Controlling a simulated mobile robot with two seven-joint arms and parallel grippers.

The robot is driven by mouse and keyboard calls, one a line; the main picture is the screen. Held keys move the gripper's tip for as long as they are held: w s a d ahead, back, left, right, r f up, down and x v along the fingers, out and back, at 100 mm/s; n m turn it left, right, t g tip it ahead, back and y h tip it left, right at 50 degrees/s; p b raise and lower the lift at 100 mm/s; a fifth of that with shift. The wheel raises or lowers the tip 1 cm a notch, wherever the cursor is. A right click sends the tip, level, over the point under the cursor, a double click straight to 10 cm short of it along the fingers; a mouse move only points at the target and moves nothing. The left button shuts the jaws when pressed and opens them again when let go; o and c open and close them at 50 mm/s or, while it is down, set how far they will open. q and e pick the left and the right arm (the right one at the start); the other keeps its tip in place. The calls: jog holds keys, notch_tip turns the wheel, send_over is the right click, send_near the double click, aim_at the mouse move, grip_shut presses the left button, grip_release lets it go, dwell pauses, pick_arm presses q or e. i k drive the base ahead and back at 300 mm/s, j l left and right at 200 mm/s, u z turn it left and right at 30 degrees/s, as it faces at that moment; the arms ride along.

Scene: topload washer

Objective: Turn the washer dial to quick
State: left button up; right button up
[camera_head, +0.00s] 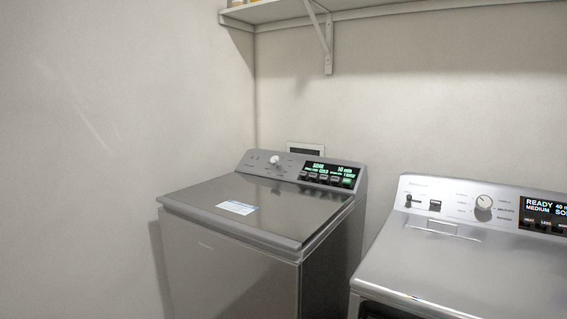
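The washer (225,258) is a grey top-load machine standing in the corner, with its lid (285,214) shut. Its dial (275,161) is a small light knob on the left part of the raised rear control panel (253,160). A lit display (328,172) with greenish text sits to the right of the dial. The text is too small to read surely, and the dial's pointer direction cannot be made out. Neither of my grippers shows in this view.
A second machine (465,268) stands at the right, with its own knob (484,204) and a lit display reading READY and MEDIUM. A bracketed shelf (400,12) runs along the wall above. A narrow gap separates the machines. The space above the washer lid is clear.

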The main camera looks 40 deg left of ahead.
aim_at(275, 161)
jog(key=j+z, duration=0.35)
jog(key=j, duration=0.15)
jog(key=j+z, duration=0.4)
jog(key=j, duration=0.15)
jog(key=j+z, duration=0.35)
jog(key=j, duration=0.15)
jog(key=k, duration=0.05)
